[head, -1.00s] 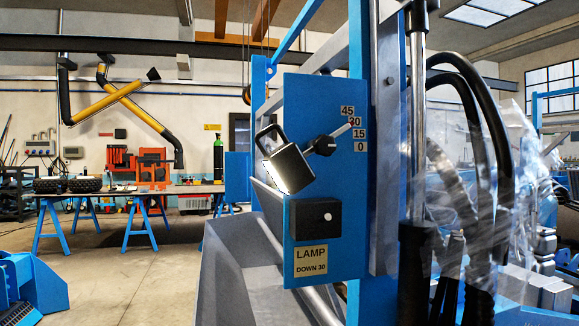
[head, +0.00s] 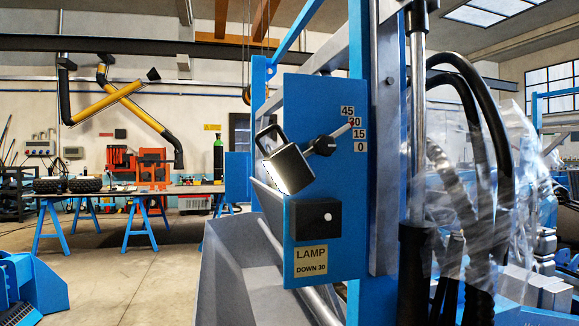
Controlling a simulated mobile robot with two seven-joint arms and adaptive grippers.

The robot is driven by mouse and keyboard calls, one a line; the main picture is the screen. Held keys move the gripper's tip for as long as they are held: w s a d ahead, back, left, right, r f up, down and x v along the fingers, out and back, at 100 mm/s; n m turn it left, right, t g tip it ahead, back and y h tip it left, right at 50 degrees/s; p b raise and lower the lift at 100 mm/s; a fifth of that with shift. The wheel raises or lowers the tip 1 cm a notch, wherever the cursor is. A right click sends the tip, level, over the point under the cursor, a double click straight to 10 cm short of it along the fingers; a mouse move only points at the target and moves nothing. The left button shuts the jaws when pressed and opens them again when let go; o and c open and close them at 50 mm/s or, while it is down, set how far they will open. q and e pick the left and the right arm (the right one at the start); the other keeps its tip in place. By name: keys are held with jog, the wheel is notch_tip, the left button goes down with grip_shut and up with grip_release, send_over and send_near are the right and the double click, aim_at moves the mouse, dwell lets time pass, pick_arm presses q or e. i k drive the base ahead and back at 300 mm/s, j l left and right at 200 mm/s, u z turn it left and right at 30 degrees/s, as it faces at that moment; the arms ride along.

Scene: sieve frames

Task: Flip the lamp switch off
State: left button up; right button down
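A blue panel (head: 345,215) stands in the middle of the head view. Above, a black pivot knob with a pale pointer (head: 342,131) points near the 30 on the scale plates (head: 358,122) marked 45, 30, 15 and 0. A padlock (head: 288,168) with a dark shackle sits tilted left of the pivot. Neither of my grippers is in view.
A grey metal trough (head: 228,275) lies below and left of the panel. Black hoses (head: 480,100) and clear plastic sheeting (head: 450,190) are on the right. A workbench (head: 120,193) stands at the back left. The floor (head: 130,270) before it is mostly clear.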

aim_at(326, 218)
jog(key=i+j+z, duration=0.45)
jog(key=z, duration=0.25)
jog(key=k+j, duration=0.05)
jog(key=j, duration=0.05)
